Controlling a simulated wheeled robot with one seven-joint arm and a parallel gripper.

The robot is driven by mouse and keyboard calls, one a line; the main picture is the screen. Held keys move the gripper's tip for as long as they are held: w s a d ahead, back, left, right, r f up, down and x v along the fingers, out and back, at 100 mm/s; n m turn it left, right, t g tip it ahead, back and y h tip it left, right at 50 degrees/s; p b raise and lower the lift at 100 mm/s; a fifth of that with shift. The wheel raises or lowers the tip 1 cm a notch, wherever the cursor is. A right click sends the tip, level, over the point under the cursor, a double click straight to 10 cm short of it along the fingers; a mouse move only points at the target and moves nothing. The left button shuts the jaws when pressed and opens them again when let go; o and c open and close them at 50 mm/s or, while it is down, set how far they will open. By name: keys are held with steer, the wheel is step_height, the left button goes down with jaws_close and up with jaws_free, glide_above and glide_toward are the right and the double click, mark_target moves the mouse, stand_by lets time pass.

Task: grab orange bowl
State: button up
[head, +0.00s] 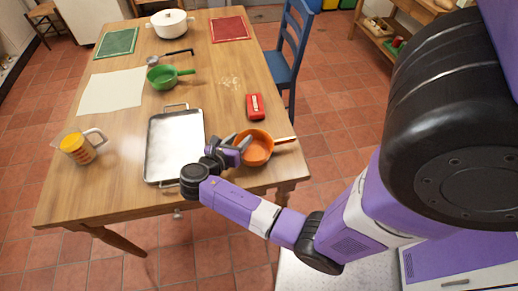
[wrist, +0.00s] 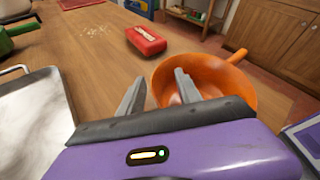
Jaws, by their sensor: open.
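The orange bowl (head: 257,148) sits near the front right corner of the wooden table, with an orange handle pointing right. In the wrist view the bowl (wrist: 222,75) is just beyond my gripper. My gripper (head: 238,140) is at the bowl's left side, with its fingers spread apart. In the wrist view the gripper (wrist: 160,90) has its right finger overlapping the bowl's near left rim and its left finger outside the bowl over the table. I cannot tell whether a finger touches the rim.
A metal tray (head: 176,145) lies left of my gripper. A red box (head: 255,106) lies behind the bowl, and a green pan (head: 163,77) is farther back. A measuring jug (head: 77,148) stands at the left. The table edge is close to the bowl's right and front.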

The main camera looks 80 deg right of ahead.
jaws_close()
stand_by(1.3)
